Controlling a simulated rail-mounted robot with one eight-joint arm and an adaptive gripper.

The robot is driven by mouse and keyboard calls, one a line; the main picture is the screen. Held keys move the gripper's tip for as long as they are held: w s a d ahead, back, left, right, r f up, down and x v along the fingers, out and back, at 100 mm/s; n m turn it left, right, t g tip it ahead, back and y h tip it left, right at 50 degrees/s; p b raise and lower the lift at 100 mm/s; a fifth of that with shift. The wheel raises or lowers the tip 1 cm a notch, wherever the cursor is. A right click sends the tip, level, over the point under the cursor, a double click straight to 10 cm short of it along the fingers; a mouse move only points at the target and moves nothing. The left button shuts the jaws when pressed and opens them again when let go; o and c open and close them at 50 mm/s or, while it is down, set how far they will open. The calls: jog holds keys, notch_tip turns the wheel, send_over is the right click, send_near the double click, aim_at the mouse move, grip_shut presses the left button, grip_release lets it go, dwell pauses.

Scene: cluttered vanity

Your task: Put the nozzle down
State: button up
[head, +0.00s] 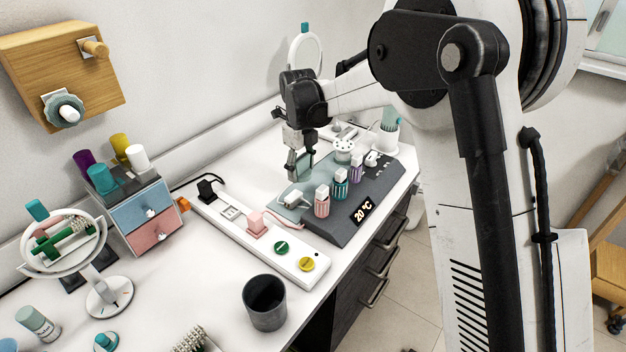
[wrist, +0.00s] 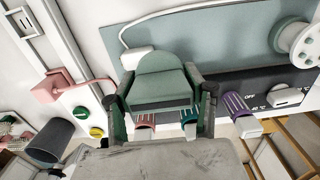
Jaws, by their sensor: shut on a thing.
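My gripper (head: 299,172) is shut on the nozzle, a grey-green piece with a rounded top (wrist: 160,80). In the wrist view the nozzle sits between my two dark fingers (wrist: 160,108). In the head view only a greenish part of the nozzle (head: 305,163) shows beside the fingers. My gripper is over the back of the grey station (head: 345,228), above its blue-grey mat (head: 290,212). Whether the nozzle touches the mat is hard to tell.
A white plug with a cable (head: 292,199) lies near. A power strip (head: 262,232) and dark cup (head: 265,302) are left.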

send_over(313, 186)
notch_tip(313, 186, down, 4)
jog(key=shift+r, duration=0.25)
jog(key=shift+f, duration=2)
jog(key=shift+f, duration=0.2)
jog(key=o, duration=1.1)
jog(key=shift+r, duration=0.1)
